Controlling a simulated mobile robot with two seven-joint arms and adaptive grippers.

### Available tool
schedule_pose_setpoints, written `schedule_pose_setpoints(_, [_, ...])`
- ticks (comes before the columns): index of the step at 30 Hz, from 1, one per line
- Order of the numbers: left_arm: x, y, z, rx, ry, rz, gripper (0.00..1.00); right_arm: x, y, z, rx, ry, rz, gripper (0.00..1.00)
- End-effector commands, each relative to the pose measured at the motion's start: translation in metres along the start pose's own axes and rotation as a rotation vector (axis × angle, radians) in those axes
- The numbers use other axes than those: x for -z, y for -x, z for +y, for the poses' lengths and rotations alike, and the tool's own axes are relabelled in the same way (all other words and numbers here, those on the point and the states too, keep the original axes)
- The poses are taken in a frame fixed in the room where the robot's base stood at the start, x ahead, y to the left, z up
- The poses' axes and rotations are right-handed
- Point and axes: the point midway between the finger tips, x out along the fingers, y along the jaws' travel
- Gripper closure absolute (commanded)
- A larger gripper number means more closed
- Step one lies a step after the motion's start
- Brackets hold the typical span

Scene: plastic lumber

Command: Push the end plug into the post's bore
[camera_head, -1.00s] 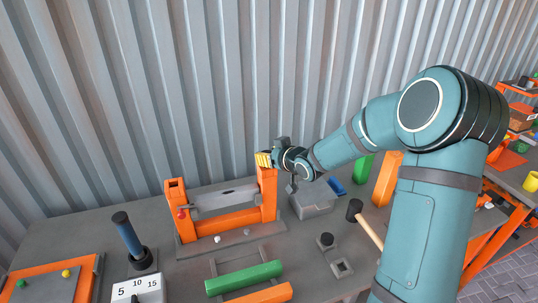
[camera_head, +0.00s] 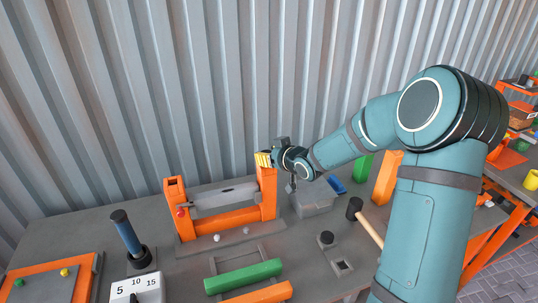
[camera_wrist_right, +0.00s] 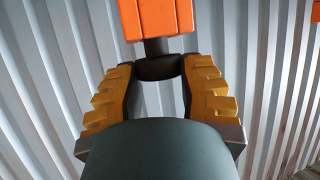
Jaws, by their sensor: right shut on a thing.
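My right gripper (camera_head: 262,160) is at the top of the right upright of an orange frame. In the right wrist view its yellow-padded fingers (camera_wrist_right: 158,70) are shut on a black end plug (camera_wrist_right: 160,69). The plug's narrower dark shank (camera_wrist_right: 157,47) meets the end of an orange post (camera_wrist_right: 157,18). I cannot tell how deep the shank is in the bore, which is hidden. In the head view the post (camera_head: 268,192) stands just below my fingers, and the plug is hidden. My left gripper is out of view.
The frame's left upright (camera_head: 175,203) stands apart, with a grey bar (camera_head: 225,196) between. A grey box (camera_head: 313,201), a mallet (camera_head: 369,226), a black knob (camera_head: 326,238) and a green beam (camera_head: 243,277) are on the table. A corrugated wall (camera_head: 200,80) rises behind.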

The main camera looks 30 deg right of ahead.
Motion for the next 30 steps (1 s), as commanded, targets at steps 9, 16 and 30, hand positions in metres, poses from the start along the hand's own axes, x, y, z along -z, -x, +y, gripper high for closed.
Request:
schedule_pose_setpoints(9, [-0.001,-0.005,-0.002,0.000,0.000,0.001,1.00,-0.006,-0.003,0.000,0.000,0.000,0.000,0.47])
schedule_pose_setpoints(16, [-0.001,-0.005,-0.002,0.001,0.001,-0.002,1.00,-0.005,-0.002,0.000,0.000,0.000,0.000,0.33])
schedule_pose_setpoints(30, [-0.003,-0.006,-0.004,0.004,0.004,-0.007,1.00,-0.005,0.034,0.001,-0.002,0.001,0.001,0.33])
